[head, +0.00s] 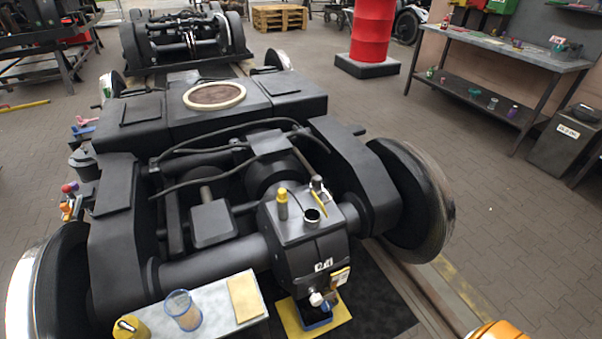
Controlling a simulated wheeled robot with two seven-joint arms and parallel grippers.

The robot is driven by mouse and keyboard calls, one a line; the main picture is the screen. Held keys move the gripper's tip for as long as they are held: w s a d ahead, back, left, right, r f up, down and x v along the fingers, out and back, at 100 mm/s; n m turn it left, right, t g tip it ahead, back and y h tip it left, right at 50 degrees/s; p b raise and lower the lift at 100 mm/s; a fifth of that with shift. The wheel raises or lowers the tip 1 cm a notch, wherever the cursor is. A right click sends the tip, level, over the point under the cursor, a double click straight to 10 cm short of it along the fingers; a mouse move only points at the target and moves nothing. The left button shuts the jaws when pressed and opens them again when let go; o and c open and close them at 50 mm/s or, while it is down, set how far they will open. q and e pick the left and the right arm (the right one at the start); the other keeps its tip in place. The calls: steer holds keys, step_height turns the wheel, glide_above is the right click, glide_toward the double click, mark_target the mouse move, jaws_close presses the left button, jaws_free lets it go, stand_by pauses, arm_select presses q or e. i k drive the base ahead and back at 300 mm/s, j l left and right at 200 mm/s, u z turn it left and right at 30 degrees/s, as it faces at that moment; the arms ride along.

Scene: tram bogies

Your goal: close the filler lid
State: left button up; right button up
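The dark gearbox (310,245) sits on the bogie axle, with a light grey top face. A short open filler neck (312,217) stands on that top, and its dark mouth is visible. A small rounded metal piece (316,184), which looks like the filler lid, stands up behind the neck, apart from the mouth. Its hinge is too small to make out. A thin yellow stick (320,203) leans between the two. A yellow capped post (282,204) stands left of the neck. Neither of my grippers is in view.
A grey board (215,308) at the front holds a clear beaker (183,310), a yellow can (130,327) and a tan cloth (245,298). Large wheels (415,205) flank the gearbox. An orange shape (497,331) enters at the bottom right. A workbench (510,50) stands far right.

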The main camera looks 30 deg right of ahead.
mark_target(321, 204)
steer(key=l, duration=0.9)
steer(key=i+l+z, duration=0.15)
steer(key=l, duration=0.75)
